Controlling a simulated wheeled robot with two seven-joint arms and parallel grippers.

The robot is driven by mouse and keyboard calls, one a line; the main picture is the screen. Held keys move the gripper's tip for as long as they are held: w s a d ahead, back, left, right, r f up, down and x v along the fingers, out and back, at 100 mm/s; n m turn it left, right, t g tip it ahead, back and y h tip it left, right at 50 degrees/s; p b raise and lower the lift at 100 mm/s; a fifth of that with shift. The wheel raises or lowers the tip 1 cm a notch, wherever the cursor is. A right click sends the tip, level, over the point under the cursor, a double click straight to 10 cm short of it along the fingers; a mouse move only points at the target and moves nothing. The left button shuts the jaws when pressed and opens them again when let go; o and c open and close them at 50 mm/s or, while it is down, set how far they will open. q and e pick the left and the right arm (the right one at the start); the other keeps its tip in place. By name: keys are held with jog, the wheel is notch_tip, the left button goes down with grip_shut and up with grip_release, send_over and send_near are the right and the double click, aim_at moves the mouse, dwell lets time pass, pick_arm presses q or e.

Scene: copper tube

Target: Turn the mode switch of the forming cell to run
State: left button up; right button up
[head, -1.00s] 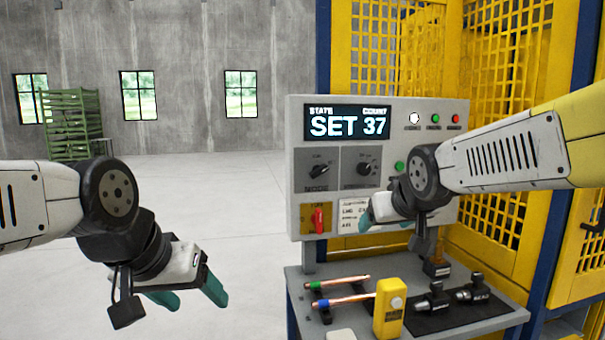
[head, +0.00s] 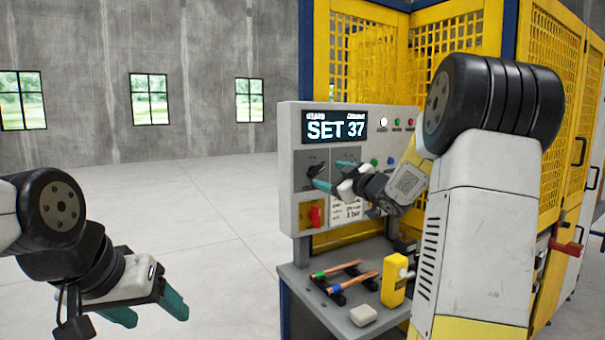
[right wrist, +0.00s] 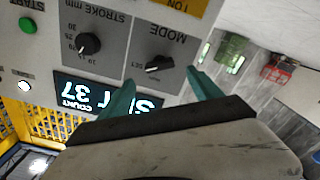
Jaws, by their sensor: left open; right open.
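The mode switch (head: 316,170) is a black knob on the grey control panel, left of the stroke knob. In the right wrist view the panel appears upside down, and the mode switch (right wrist: 158,62) shows below its MODE lettering, with SET marked beside it. My right gripper (head: 327,174) is open in front of the panel. Its teal fingers (right wrist: 161,77) point at the mode switch, one to each side of it in that view; contact cannot be told. The display (head: 335,127) reads SET 37. My left gripper (head: 150,311) is open and empty, well away from the panel.
A red switch (head: 315,215) on a yellow plate sits below the mode switch. The stroke knob (right wrist: 88,43) is close beside it. Copper tubes (head: 335,270), a yellow block (head: 394,281) and a pale block (head: 364,315) are on the bench. Yellow mesh guarding stands behind.

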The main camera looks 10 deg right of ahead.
aim_at(317, 173)
jog(key=x, duration=0.7)
jog(key=c, duration=1.4)
jog(key=n, duration=0.6)
jog(key=shift+a+f, duration=0.1)
jog(key=shift+f, duration=0.05)
jog(key=n, duration=0.5)
jog(key=shift+f+n, duration=0.15)
jog(key=shift+n, duration=0.25)
